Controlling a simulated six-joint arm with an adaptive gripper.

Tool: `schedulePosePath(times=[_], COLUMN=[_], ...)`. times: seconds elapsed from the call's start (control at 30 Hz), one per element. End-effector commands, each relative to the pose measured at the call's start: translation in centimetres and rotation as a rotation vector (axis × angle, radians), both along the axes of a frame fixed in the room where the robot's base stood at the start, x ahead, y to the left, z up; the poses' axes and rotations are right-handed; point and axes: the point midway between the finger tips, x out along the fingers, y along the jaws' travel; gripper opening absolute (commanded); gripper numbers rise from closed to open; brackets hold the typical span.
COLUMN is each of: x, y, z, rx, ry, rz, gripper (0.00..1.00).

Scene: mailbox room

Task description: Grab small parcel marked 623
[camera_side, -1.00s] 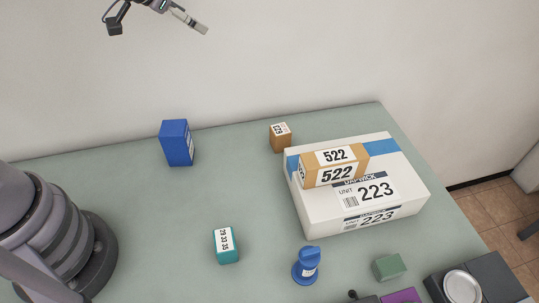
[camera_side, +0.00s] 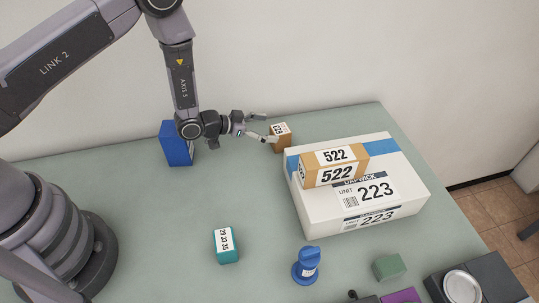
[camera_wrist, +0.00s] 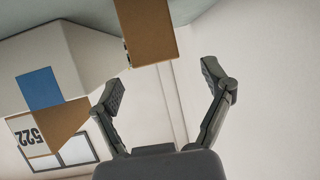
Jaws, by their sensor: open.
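The small brown parcel (camera_side: 281,138) stands near the back edge of the table, left of the big white box; its white label is too small to read with certainty. In the wrist view, a plain brown face of this parcel (camera_wrist: 146,30) is at the top, beyond the fingertips and in line with the gap between them. My gripper (camera_side: 268,127) is open just left of the parcel, its two fingers pointing toward it. The near finger's tip overlaps the parcel's left edge in the side view; I cannot tell whether it touches. The open fingers also show in the wrist view (camera_wrist: 163,82).
A white box marked 223 (camera_side: 408,185) carries a brown box marked 522 (camera_side: 335,172). A blue box (camera_side: 174,150) stands behind my wrist. A teal box (camera_side: 227,255), blue stamp-like object (camera_side: 306,272) and green block (camera_side: 387,267) stand in front. The table's middle is clear.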

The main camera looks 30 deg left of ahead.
Motion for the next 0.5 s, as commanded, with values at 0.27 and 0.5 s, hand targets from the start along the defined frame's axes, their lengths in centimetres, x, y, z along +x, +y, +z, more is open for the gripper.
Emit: schedulePosePath(times=[0.27,0.5], x=[2.7,3.2], y=[-2.4,-2.7], z=[-1.9,-2.2], rx=[0.001,0.002], ry=[-0.001,0.002], rz=[0.0,0.002], gripper=[0.79,0.79])
